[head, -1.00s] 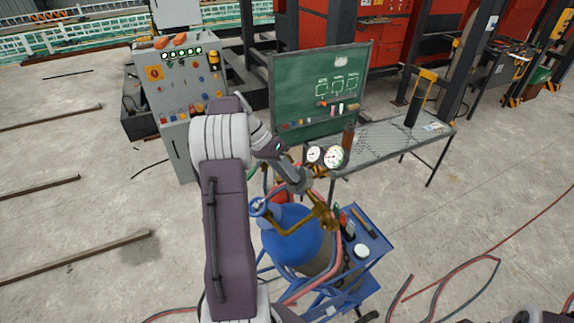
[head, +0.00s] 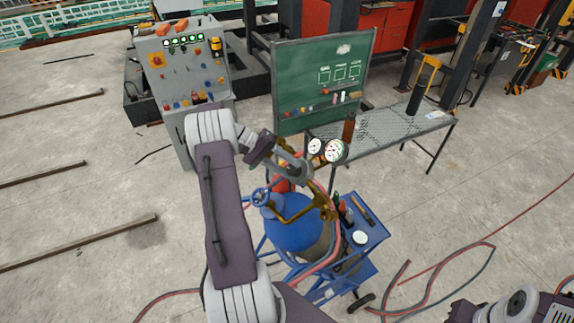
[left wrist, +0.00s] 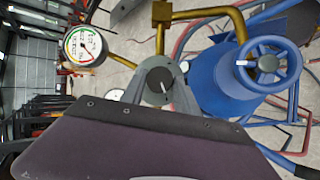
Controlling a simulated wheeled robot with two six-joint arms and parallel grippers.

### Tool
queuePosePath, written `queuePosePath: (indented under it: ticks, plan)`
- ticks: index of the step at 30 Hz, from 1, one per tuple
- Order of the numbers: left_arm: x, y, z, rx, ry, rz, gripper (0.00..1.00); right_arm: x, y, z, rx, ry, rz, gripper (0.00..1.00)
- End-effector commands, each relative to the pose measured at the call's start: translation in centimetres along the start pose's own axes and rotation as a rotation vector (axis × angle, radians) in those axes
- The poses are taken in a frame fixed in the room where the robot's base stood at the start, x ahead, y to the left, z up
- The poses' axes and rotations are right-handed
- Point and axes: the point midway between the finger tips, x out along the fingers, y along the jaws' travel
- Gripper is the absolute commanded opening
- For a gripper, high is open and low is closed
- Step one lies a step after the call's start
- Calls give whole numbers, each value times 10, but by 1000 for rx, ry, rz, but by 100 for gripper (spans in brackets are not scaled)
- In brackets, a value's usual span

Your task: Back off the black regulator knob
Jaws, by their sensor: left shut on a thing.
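The black regulator knob (left wrist: 159,80), a round dark cap with a pale pointer line, sits below the brass fitting in the left wrist view. My left gripper (left wrist: 160,88) is shut on the knob, with a grey finger on each side. In the head view my left gripper (head: 302,171) is at the brass regulator (head: 322,205), just below two round white gauges (head: 333,150); the knob is hidden there by the gripper. One gauge (left wrist: 83,46) also shows in the left wrist view. Part of my right arm shows at the bottom right; its gripper is out of view.
A blue cylinder (head: 290,234) with a blue handwheel (head: 261,197) stands in a blue cart with a tool tray (head: 372,236). Red hoses (head: 440,262) lie on the floor at right. A mesh table (head: 385,137) and green board (head: 320,85) stand behind.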

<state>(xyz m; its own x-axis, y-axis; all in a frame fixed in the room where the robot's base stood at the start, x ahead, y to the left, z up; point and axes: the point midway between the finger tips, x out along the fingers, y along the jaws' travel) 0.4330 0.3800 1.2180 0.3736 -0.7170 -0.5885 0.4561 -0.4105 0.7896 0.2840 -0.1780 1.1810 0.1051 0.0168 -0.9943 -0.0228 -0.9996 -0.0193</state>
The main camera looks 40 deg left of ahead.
Motion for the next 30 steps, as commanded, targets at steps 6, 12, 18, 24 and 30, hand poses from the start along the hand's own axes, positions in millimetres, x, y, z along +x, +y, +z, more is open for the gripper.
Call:
queuePosePath:
  ticks: [6, 12, 18, 24, 30]
  plan:
    - [0, -1, 0, -66, 5, 34, 0, 0, 0, 0, 0, 0, 0, 0]
    - [1, -2, 0, -91, 7, 48, 0, 0, 0, 0, 0, 0, 0, 0]
    - [1, -2, 0, -95, 7, 49, 0, 0, 0, 0, 0, 0, 0, 0]
    - [1, -2, 0, -94, 7, 48, 0, 0, 0, 0, 0, 0, 0, 0]
    - [0, -2, 0, -94, 6, 48, 58, 0, 0, 0, 0, 0, 0, 0]
